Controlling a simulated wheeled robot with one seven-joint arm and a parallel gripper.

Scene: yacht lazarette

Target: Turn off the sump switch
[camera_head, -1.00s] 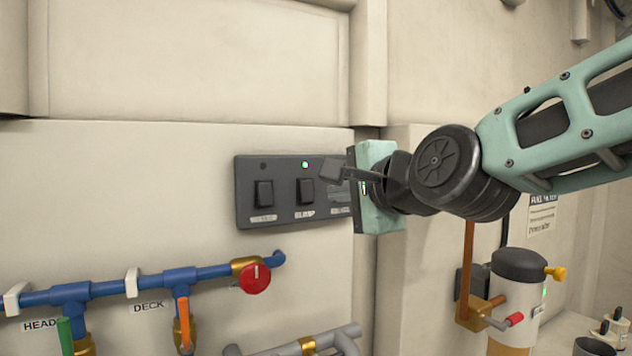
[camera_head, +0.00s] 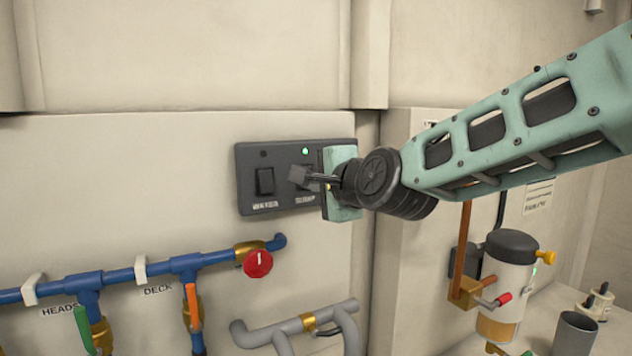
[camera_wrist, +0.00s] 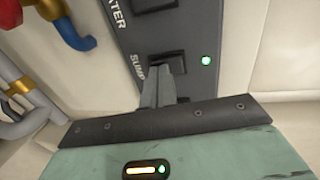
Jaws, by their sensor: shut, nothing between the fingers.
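The dark switch panel (camera_head: 247,190) is on the cream wall, with two black rocker switches in view. The sump switch (camera_wrist: 168,57) has a "SUMP" label and a lit green lamp (camera_wrist: 206,61) beside it; the lamp also shows in the head view (camera_head: 304,151). The other switch (camera_head: 265,181) has a label ending in "ATER", and its lamp (camera_head: 263,154) is dark. My gripper (camera_wrist: 163,74) is shut and empty, with its fingertips at the sump switch, overlapping its lower edge in the wrist view. I cannot tell if they touch it. In the head view the gripper hides most of this switch and the panel's right end.
Below the panel run blue pipes (camera_head: 125,277) with a red knob (camera_head: 258,263) and green and orange levers. Grey pipes (camera_head: 290,327) lie below my gripper. A white canister (camera_head: 508,290) with a dark cap stands at the right. The wall above the panel is clear.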

